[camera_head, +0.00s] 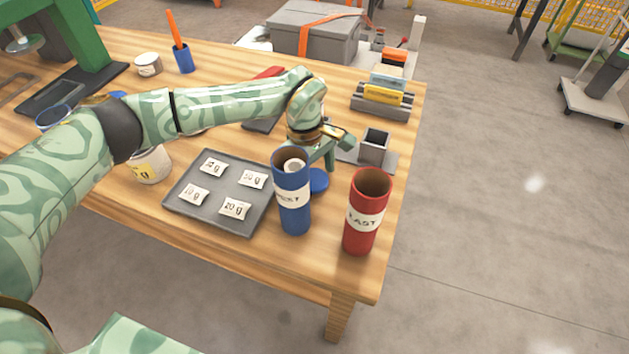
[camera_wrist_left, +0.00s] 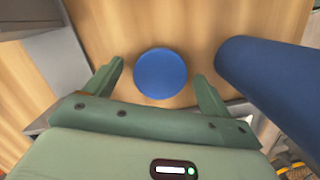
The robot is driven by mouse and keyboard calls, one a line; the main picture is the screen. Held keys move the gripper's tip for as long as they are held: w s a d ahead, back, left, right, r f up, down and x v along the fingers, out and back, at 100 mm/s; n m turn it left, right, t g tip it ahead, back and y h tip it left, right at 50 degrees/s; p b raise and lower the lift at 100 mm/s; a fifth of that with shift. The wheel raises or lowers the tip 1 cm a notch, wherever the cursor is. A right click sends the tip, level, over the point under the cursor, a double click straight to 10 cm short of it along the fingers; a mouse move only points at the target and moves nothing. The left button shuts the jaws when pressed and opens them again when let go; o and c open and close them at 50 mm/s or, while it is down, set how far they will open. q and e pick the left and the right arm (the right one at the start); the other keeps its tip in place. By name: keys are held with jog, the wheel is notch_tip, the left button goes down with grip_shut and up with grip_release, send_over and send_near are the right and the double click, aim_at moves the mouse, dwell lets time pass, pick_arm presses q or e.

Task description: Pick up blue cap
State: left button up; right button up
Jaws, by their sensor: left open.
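The blue cap (camera_head: 319,181) lies flat on the wooden table, behind and right of the blue tube (camera_head: 292,200). In the left wrist view the blue cap (camera_wrist_left: 160,73) is a round disc, just beyond and between the two fingertips. My left gripper (camera_head: 331,165) is open and empty, pointing down over the cap; its fingers also show in the left wrist view (camera_wrist_left: 160,80). The blue tube (camera_wrist_left: 275,75) stands to the right there, close to the right finger. The blue tube is uncapped, with something pale inside its top. My right gripper is not in view.
A red tube (camera_head: 367,212) stands open near the table's right edge. A grey tray (camera_head: 218,195) with several labelled packets lies left of the blue tube. A small grey square holder (camera_head: 373,147) and a grey rack (camera_head: 382,103) stand behind the cap.

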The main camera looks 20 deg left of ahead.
pick_arm(q)
jog(key=shift+r, duration=0.15)
jog(key=c, duration=1.1)
jog(key=shift+o, duration=0.2)
